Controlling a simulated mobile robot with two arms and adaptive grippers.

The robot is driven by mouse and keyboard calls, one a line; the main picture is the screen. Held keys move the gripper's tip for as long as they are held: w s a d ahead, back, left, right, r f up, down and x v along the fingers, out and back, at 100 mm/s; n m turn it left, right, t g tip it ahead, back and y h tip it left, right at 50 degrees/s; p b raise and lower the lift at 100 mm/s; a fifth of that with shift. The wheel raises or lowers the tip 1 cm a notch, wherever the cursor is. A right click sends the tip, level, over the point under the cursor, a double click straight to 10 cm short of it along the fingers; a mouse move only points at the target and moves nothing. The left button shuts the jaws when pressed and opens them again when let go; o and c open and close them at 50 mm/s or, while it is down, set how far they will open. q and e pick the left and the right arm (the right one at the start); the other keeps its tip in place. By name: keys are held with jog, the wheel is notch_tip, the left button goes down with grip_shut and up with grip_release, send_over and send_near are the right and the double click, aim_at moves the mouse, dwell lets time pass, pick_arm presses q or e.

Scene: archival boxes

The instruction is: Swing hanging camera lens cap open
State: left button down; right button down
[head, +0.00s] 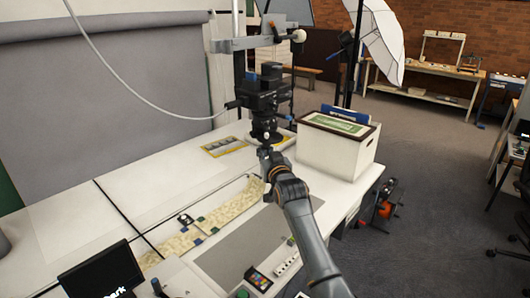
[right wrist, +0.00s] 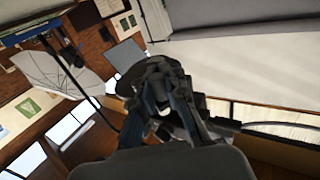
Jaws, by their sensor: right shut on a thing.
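The black camera (head: 268,88) hangs from a grey arm on a stand over the white table, with its lens end pointing down. The dark round lens cap (head: 267,133) is at the camera's lower end; its exact angle is hard to tell. My right gripper (head: 265,147) reaches up from below and is shut at the cap's edge. In the right wrist view the dark fingers (right wrist: 168,105) are close together in front of the black camera parts, and the cap hardly stands out there. My left gripper is not in view.
A white box (head: 338,155) with a brown rim stands right of the camera on the table. A cable (head: 130,85) loops to the camera from the left. A cream strip (head: 225,212) and grey mat (head: 245,255) lie in front. A white umbrella (head: 383,40) stands behind.

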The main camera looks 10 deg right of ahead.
jog(key=shift+r, duration=0.35)
jog(key=c, duration=1.4)
grip_release()
jog(key=shift+a+f, duration=0.1)
jog(key=shift+a, duration=0.05)
jog(key=shift+o, duration=0.2)
